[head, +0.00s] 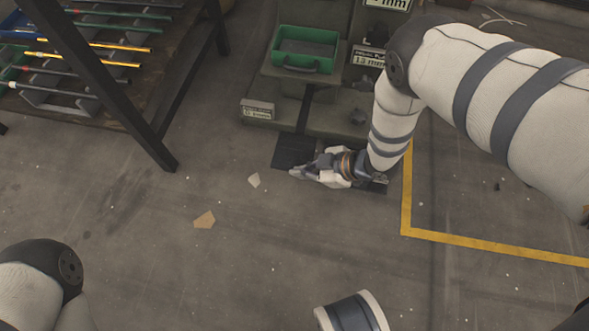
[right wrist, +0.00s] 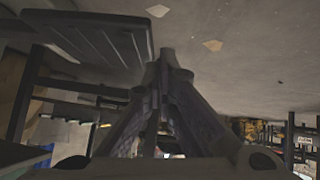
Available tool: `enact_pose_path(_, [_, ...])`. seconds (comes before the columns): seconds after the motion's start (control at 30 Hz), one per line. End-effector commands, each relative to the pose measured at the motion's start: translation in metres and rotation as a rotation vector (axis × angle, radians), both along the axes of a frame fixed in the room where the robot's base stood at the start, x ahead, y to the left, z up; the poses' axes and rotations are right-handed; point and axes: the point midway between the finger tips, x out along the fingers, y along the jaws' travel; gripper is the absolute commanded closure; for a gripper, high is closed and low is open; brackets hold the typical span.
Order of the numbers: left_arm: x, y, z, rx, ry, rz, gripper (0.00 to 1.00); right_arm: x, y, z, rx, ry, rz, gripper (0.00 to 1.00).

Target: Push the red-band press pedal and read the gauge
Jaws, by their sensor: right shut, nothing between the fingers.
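My right gripper (head: 298,173) reaches down close to the floor in front of a press base. Its fingers are together and empty; they also show in the right wrist view (right wrist: 167,54). A dark flat pedal plate (head: 292,152) lies at the foot of the base, just behind the fingertips in the head view. A dark ribbed plate, likely this pedal (right wrist: 100,40), shows left of the fingers in the right wrist view. I cannot tell whether the fingers touch it. No red band or gauge can be made out. My left gripper is out of view.
A green bin (head: 305,48) sits on the press, above labelled plates such as this one (head: 257,110). A rack table (head: 95,80) with coloured rods stands at the left. Yellow floor tape (head: 470,240) runs at the right. Two scraps, one tan (head: 205,219), lie on open floor.

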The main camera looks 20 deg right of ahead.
Motion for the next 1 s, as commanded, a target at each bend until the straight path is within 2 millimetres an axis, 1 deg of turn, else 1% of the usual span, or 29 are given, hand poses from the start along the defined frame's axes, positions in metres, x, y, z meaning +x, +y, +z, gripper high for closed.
enact_pose_path(0.03, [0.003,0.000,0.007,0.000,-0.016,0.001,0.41,-0.004,-0.006,0.015,0.000,-0.005,-0.003,1.00])
enact_pose_path(0.1, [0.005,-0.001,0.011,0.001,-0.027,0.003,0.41,-0.011,-0.013,0.024,0.000,-0.005,-0.002,1.00])
enact_pose_path(0.23, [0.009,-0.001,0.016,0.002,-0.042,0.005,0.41,-0.021,-0.022,0.034,0.002,-0.005,0.001,1.00])
enact_pose_path(0.4, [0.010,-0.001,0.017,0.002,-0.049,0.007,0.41,-0.026,-0.026,0.038,0.002,-0.003,0.001,1.00])
enact_pose_path(0.83, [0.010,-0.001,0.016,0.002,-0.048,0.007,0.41,-0.028,-0.026,0.037,0.002,0.001,-0.002,1.00])
enact_pose_path(0.87, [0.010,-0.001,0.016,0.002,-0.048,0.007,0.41,-0.032,-0.026,0.035,0.003,0.014,-0.011,1.00])
enact_pose_path(0.93, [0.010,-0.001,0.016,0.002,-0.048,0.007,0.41,-0.058,-0.027,0.023,-0.001,0.094,-0.065,1.00])
enact_pose_path(0.97, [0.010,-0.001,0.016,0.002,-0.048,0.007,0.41,-0.077,-0.028,0.015,-0.005,0.151,-0.104,1.00])
enact_pose_path(1.0, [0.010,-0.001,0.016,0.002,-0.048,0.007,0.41,-0.109,-0.029,0.005,-0.017,0.243,-0.167,1.00])
